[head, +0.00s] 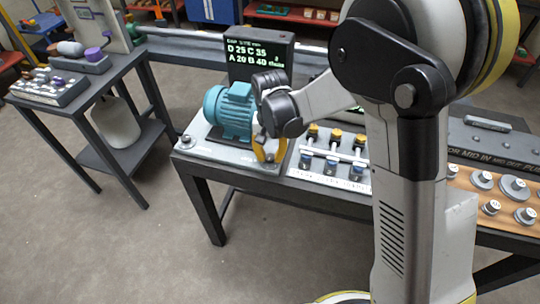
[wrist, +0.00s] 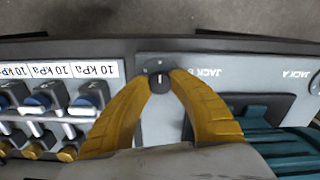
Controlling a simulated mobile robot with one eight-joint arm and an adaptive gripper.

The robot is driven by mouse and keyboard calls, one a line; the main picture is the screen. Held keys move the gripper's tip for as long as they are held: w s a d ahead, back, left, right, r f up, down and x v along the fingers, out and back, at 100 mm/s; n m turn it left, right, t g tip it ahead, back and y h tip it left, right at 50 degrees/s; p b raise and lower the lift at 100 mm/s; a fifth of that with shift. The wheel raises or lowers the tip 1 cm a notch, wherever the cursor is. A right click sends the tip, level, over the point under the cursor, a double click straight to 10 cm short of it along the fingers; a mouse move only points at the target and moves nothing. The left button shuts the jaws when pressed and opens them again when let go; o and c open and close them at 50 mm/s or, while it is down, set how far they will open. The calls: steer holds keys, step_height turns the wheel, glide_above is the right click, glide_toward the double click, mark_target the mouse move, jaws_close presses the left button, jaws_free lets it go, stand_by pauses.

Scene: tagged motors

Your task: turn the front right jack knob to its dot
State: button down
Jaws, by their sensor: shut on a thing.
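My gripper (head: 268,157) is down at the front right corner of the motor's base plate (head: 205,152). In the wrist view, its two yellow fingertips (wrist: 160,77) are shut on a small dark round jack knob (wrist: 159,81), one on each side. The knob has a short pale line on its top. A tiny mark shows on the plate just beyond it; I cannot tell whether it is the dot. A partly covered JACK label lies next to the knob. The teal motor (head: 232,108) stands left of my gripper and also shows in the wrist view (wrist: 275,143).
Another jack knob (head: 186,139) sits at the plate's front left, by a JACK A label. A dark display (head: 260,58) stands behind the motor. A valve panel (head: 328,160) with blue and yellow knobs is close on the right. A side table (head: 62,112) stands left.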

mark_target(270, 157)
steer(key=c, duration=1.1)
jaws_free()
step_height(270, 157, up, 12)
steer(key=s+d+r+n+t, duration=0.1)
steer(key=s+d+r+t, duration=0.2)
steer(key=s+d, duration=0.4)
steer(key=s+d+r+t, duration=0.3)
steer(key=s+d, duration=0.5)
steer(key=s, duration=0.3)
steer(key=shift+s+d+r+n+t, duration=0.15)
steer(key=shift+d+r+n+t, duration=0.1)
steer(key=shift+r+n+t, duration=0.25)
